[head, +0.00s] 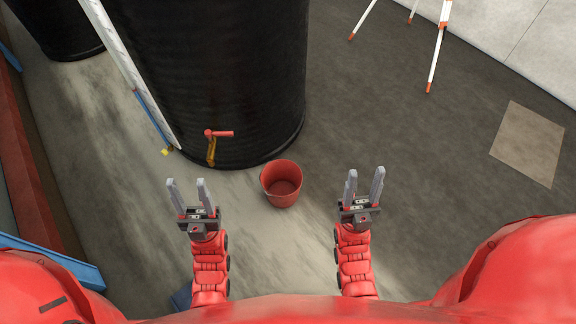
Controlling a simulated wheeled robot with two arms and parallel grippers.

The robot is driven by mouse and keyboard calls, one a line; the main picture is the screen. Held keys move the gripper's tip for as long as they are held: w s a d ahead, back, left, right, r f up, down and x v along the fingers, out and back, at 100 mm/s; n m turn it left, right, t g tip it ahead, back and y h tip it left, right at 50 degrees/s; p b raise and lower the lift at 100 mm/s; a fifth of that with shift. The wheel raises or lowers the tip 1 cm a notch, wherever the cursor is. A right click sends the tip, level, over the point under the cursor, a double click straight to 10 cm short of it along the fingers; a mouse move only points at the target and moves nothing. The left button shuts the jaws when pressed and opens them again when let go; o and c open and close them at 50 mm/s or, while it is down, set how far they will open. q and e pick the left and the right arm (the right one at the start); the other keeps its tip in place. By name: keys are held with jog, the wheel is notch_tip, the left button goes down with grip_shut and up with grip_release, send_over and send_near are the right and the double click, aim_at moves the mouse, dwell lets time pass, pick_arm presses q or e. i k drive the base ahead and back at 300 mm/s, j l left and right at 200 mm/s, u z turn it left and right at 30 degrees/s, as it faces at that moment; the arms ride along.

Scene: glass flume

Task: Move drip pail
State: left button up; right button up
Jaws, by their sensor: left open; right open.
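The drip pail (282,186) is a small red bucket standing upright on the floor in the middle of the head view. It looks empty and stands close to the base of a large black tank. My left gripper (187,192) is to the left of the pail, open and empty. My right gripper (363,186) is to the right of the pail, open and empty. Neither gripper touches the pail.
The black tank (225,75) rises behind the pail, with a red-handled brass tap (212,148) low on its side. A white ladder (123,60) leans left of it. A white-and-orange tripod (437,45) stands back right. A brown floor plate (527,143) lies right. Floor between is clear.

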aim_at(281, 180)
jog(key=j+z, duration=0.3)
jog(key=l+u, duration=0.45)
jog(key=l, duration=0.4)
jog(key=l+u, duration=0.4)
jog(key=l, duration=0.45)
jog(key=l+u, duration=0.35)
jog(key=l, duration=0.25)
jog(key=l+u, duration=0.3)
jog(key=l, duration=0.3)
jog(key=k, duration=0.7)
